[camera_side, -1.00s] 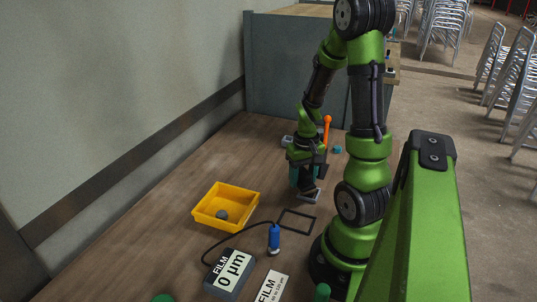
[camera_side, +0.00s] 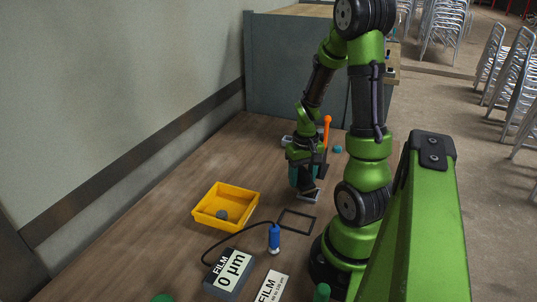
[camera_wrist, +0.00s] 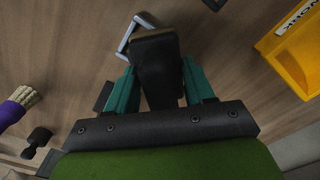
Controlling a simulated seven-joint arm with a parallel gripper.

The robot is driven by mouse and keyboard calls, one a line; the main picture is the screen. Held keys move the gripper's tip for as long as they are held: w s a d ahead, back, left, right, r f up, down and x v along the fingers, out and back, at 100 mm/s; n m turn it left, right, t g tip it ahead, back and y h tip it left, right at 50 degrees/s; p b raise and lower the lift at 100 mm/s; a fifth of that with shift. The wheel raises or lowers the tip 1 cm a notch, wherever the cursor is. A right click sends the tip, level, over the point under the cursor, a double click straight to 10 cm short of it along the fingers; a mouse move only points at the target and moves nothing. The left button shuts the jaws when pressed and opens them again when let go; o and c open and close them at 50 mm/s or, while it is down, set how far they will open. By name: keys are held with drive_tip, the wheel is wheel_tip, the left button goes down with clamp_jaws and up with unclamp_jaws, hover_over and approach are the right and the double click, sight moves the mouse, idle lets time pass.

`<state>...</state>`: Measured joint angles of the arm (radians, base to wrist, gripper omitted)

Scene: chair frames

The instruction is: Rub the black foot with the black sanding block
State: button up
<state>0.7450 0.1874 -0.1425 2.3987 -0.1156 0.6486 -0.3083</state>
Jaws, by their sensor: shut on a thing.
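My gripper (camera_wrist: 160,92) has teal fingers shut on the black sanding block (camera_wrist: 157,62), which also shows low under the gripper in the side view (camera_side: 308,186). A pale tan edge shows along the block's far end in the wrist view. The block is just over a grey metal piece (camera_wrist: 129,35), which also shows below the block in the side view (camera_side: 310,197). I cannot pick out the black foot; the block and fingers cover part of that spot. Whether the block touches the piece under it, I cannot tell.
A yellow bin (camera_side: 203,217) holds a dark round thing. A black square outline (camera_side: 284,224) lies near my gripper. A gauge box (camera_side: 230,271) is cabled to a blue probe (camera_side: 274,240). A purple-handled brush (camera_wrist: 14,110) lies left in the wrist view. An orange-topped tool (camera_side: 327,122) stands behind.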

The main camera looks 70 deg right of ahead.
sight(304, 169)
drive_tip(key=shift+r, duration=4)
drive_tip(key=w+a+r+n, duration=0.3)
drive_tip(key=w+a+n, duration=0.1)
drive_tip(key=w+a, duration=0.5)
drive_tip(key=w+a+r+n, duration=0.4)
drive_tip(key=w+a+n, duration=0.1)
drive_tip(key=w+a, duration=0.5)
drive_tip(key=shift+w+a, duration=0.25)
drive_tip(key=shift+a, duration=0.75)
drive_tip(key=shift+r, duration=0.1)
